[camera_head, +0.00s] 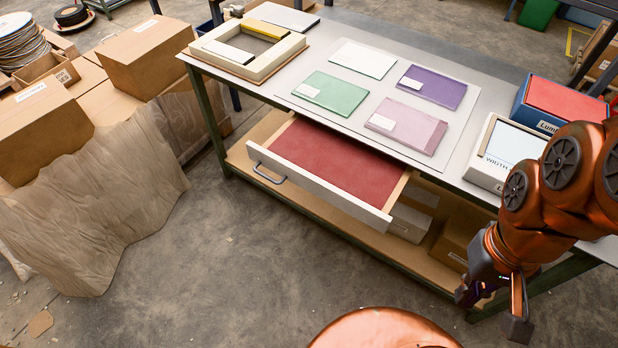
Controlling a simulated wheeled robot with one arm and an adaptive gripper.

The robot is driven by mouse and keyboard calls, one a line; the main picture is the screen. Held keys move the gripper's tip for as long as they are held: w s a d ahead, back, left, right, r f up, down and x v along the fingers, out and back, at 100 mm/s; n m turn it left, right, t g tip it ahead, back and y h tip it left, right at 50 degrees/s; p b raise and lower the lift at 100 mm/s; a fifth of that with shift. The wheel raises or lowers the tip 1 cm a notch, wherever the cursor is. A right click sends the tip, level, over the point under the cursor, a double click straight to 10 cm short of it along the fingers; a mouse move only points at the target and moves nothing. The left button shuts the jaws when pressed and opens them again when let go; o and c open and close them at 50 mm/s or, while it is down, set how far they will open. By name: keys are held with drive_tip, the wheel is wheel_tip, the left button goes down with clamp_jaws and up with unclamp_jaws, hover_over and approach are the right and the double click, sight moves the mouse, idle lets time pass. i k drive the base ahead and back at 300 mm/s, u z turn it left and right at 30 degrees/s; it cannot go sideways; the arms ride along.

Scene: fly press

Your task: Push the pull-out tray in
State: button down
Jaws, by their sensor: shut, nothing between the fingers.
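The pull-out tray (372,205) sticks out from under the workbench top. It has a white front panel, wooden sides and a bare red bottom, with nothing seen in it. A grey bar handle (268,173) is on the left part of its front. My gripper (516,316) is at the lower right, pointing down in front of the bench, well to the right of the tray and not touching it. Its fingers are shut and hold nothing. My arm hides part of the bench's right end.
The workbench top (300,109) bears several coloured sheets, a wooden frame (285,59), a white display box (512,150) and a red and blue box (560,103). Boxes stand on the lower shelf. Cartons (146,57) and a draped sheet (110,195) are at left. The floor in front is clear.

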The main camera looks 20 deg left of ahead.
sight(365, 183)
drive_tip(key=k, duration=0.5)
drive_tip(key=u, duration=1.45)
drive_tip(key=i, duration=0.35)
drive_tip(key=u, duration=0.95)
